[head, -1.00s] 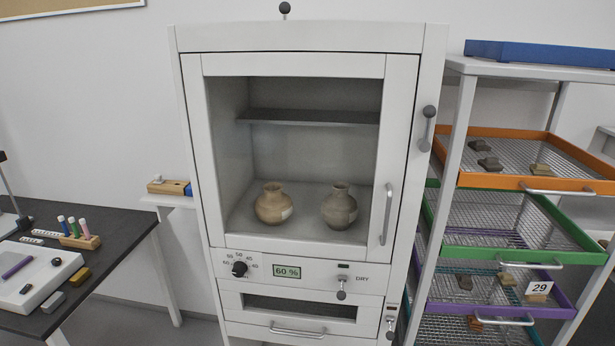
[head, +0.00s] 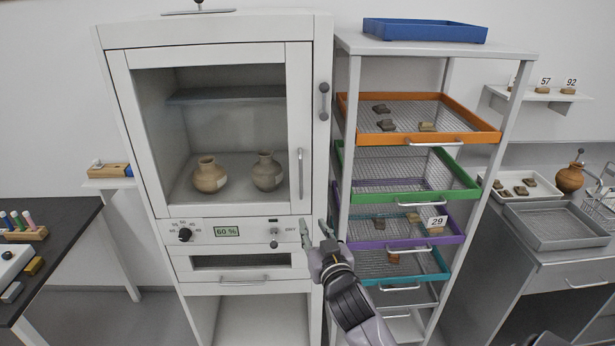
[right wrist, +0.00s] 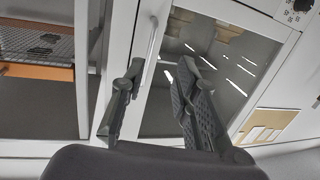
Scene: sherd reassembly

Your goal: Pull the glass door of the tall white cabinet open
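The tall white cabinet (head: 218,27) stands at left centre in the head view. Its glass door (head: 296,95) looks shut, and two clay jars show behind the pane. The upright door handle (head: 300,172) is on the door's right edge. It also shows as a pale bar in the right wrist view (right wrist: 151,48). My right gripper (head: 315,228) is below and slightly right of the handle in the head view. In the right wrist view my right gripper (right wrist: 163,75) has its fingers spread and holds nothing; the handle appears beyond the fingertips, apart from them. My left gripper is not in view.
A rack (head: 349,105) with coloured mesh trays stands close on the cabinet's right. A dark table (head: 62,235) is at the left. A grey worktop with trays is at the far right. Open floor shows between the table and cabinet.

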